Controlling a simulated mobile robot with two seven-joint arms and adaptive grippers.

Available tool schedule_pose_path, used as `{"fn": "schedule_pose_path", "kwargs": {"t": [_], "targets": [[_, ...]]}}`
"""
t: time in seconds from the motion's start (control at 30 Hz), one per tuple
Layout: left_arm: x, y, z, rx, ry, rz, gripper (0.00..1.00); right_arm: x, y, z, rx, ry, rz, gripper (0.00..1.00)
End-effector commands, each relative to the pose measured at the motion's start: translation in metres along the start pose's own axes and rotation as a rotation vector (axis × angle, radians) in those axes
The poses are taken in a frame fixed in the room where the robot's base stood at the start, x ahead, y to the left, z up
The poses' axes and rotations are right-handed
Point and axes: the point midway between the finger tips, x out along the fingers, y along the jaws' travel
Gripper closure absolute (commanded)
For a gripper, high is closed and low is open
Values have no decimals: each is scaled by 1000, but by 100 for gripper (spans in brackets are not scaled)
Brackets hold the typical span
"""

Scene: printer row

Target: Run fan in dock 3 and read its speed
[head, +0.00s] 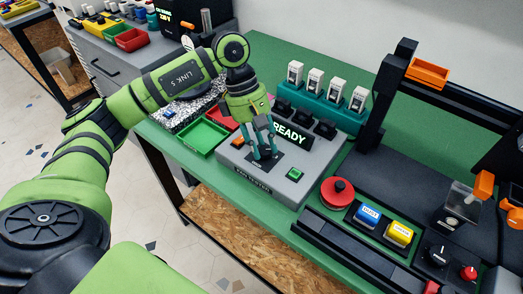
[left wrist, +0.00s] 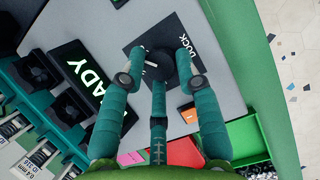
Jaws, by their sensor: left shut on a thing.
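My left gripper (head: 264,152) is pointed down at a grey tester box (head: 238,158) on the green bench. In the left wrist view its fingers (left wrist: 160,76) are shut around a black dial knob (left wrist: 158,64) on a dark plate marked "DOCK" (left wrist: 188,42). The knob has a pale pointer line; the number it points to cannot be read. The box's display (head: 290,133) reads "READY" in green. A green push button (head: 295,174) is on the box's front right. Several black fan-like units (head: 325,130) stand along its back edge. My right gripper is not in view.
A teal rack (head: 318,100) with several white labelled parts stands behind the box. Green (head: 203,137) and red trays lie to its left. A red mushroom button (head: 337,192), blue (head: 368,215) and yellow (head: 398,234) buttons and a black frame are to the right.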

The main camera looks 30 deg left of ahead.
Motion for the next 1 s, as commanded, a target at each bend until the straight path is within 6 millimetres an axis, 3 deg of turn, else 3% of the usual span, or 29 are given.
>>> {"fn": "schedule_pose_path", "kwargs": {"t": [0.3, 0.87, 0.9, 1.0], "targets": [[4, -1, 0, 120, -2, -60, 100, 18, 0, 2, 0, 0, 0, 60], [3, -1, 0, 146, -2, -73, 100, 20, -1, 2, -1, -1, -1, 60], [3, -1, 0, 146, -2, -74, 59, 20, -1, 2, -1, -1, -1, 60], [2, -1, 0, 145, -2, -72, 59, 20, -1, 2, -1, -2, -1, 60]]}}
